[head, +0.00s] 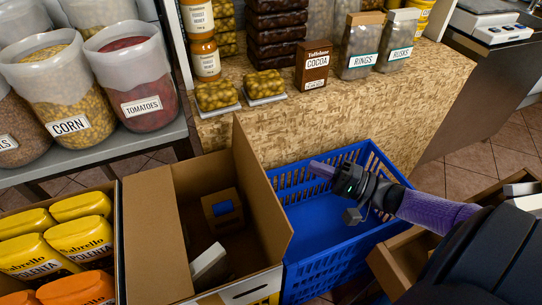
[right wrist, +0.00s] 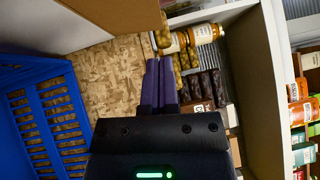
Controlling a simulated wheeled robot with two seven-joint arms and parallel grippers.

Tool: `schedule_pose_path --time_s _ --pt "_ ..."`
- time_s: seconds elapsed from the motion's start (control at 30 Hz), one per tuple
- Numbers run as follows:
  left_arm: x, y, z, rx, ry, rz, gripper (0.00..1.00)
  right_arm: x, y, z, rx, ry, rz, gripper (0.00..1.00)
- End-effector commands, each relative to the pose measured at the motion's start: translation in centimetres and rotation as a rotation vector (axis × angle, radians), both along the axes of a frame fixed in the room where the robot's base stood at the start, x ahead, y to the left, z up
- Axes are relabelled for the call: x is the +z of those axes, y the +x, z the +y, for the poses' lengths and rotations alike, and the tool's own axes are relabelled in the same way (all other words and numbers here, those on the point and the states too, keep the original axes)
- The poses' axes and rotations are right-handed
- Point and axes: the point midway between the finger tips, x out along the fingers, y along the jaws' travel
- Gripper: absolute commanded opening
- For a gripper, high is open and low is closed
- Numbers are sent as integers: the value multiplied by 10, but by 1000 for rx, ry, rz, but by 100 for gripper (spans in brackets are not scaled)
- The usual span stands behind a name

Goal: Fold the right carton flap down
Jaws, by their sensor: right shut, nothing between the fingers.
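The open brown carton (head: 215,260) stands in the middle of the head view. Its right flap (head: 262,190) stands up, leaning a little outward to the right. Its left flap (head: 155,235) lies open toward the left. Inside are a small brown box with a blue patch (head: 224,208) and a white item (head: 209,265). My right gripper (head: 316,169) is shut and empty, to the right of the right flap and apart from it, above the blue crate. Its purple fingers (right wrist: 160,82) are together in the right wrist view. My left gripper is not in view.
The empty blue crate (head: 322,262) is right of the carton. A box of yellow and orange polenta bags (head: 118,210) is to its left. Behind is a chipboard stand (head: 320,130) with groceries; bins of corn (head: 50,85) and tomatoes (head: 130,70) are back left.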

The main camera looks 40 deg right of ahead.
Motion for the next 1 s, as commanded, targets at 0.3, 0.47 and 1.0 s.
schedule_pose_path --time_s 0.3,0.47,1.0 --pt "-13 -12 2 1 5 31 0 6 60 36 -2 0 -3 0" --pt "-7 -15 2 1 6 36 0 12 64 61 0 1 -1 0" --pt "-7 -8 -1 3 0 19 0 13 67 74 -2 -5 1 0"
